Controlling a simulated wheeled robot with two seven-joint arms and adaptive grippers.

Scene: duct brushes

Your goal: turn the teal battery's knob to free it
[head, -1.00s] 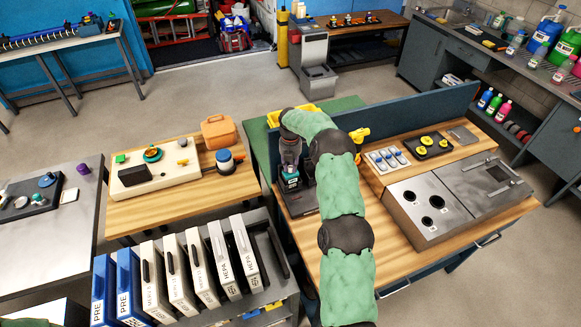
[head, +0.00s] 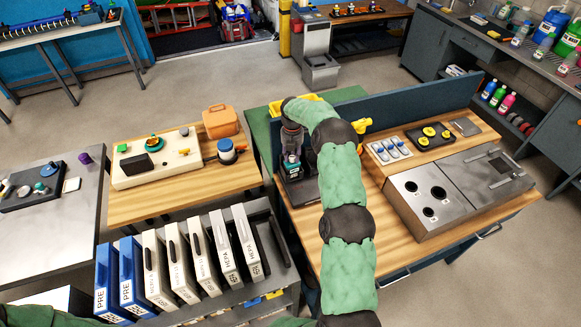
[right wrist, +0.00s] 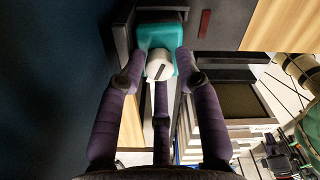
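The teal battery (head: 291,167) stands in a dark dock (head: 299,190) at the left end of the right-hand wooden bench. In the right wrist view, the battery (right wrist: 182,58) carries a round white knob (right wrist: 160,66) with a dark slanting mark. My right gripper (head: 291,146) is at the battery from above. In the wrist view its purple fingers (right wrist: 160,60) stand apart on both sides of the knob, with a third finger below it. Small gaps seem to show beside the knob; contact is unclear. My left gripper is out of view.
A dark blue panel (head: 415,107) runs along the bench's back. A grey metal box with round holes (head: 425,200) stands to the right. A rack of upright filters (head: 185,260) stands at front left. Wood left of the metal box (head: 393,248) is clear.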

